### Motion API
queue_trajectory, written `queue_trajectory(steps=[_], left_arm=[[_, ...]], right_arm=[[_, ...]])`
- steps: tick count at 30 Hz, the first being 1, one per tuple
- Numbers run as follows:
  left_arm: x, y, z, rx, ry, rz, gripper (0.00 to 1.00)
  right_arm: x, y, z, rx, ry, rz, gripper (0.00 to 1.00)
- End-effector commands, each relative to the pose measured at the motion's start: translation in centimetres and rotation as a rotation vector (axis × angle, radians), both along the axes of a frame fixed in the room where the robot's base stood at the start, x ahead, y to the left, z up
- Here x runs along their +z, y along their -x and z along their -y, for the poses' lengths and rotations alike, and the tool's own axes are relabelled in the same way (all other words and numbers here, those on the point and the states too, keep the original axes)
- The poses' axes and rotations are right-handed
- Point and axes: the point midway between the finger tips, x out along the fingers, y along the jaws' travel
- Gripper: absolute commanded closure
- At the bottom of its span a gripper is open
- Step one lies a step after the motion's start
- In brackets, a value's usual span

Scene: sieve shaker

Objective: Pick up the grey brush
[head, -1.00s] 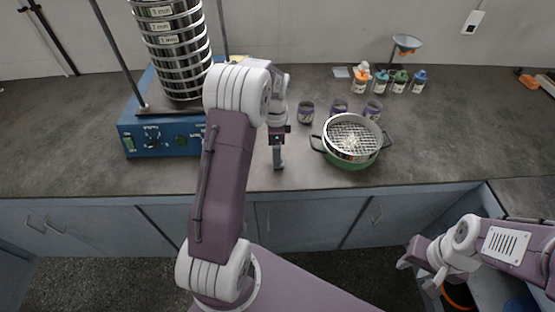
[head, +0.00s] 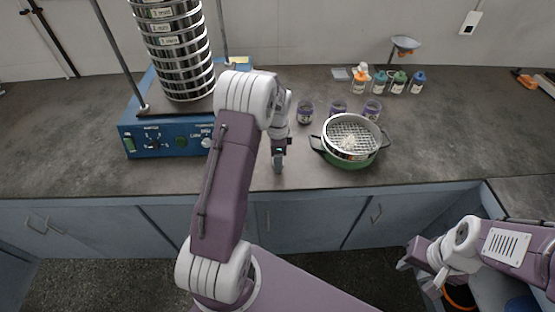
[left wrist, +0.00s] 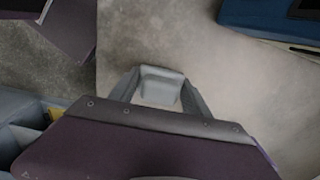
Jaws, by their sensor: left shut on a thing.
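My left gripper (head: 278,168) is low over the front edge of the counter, in front of the shaker and left of the sieve pan. In the left wrist view its two fingers close around a light grey block-like piece (left wrist: 161,86), which I take to be the grey brush. Most of the brush is hidden by the gripper, and its bristles do not show. My right gripper (head: 418,274) is empty and open at the lower right, in front of the cabinets and well away from the counter top.
The blue sieve shaker (head: 165,138) with its sieve stack (head: 180,60) stands left. A green pan with a sieve (head: 350,140) stands right of my left gripper. Several jars (head: 338,108) and small bottles (head: 398,82) are behind it.

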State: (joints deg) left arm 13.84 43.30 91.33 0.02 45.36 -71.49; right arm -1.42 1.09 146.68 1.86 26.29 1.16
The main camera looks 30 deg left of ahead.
Motion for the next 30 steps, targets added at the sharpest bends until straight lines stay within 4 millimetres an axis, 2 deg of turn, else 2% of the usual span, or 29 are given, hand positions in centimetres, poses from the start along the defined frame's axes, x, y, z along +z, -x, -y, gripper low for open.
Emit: queue_trajectory(steps=[5, 8, 12, 24, 30], left_arm=[[0.6, 0.0, 0.0, 0.000, -0.001, 0.001, 0.86], [1.8, -0.1, 0.0, 0.000, -0.001, 0.003, 0.86], [4.6, -0.2, 0.1, -0.001, -0.001, 0.004, 0.86], [9.7, -3.0, 8.9, -0.005, 0.000, 0.002, 0.86], [10.9, -3.7, 10.8, -0.001, -0.001, 0.001, 0.86]], right_arm=[[0.1, 0.0, 0.0, 0.000, 0.000, 0.000, 0.64], [0.2, 0.0, 0.0, 0.000, 0.000, 0.000, 0.64], [0.4, 0.0, 0.0, 0.000, 0.000, 0.000, 0.64], [1.1, 0.0, 0.0, 0.000, 0.000, 0.000, 0.64], [1.3, 0.0, 0.0, 0.000, 0.000, 0.000, 0.64]])
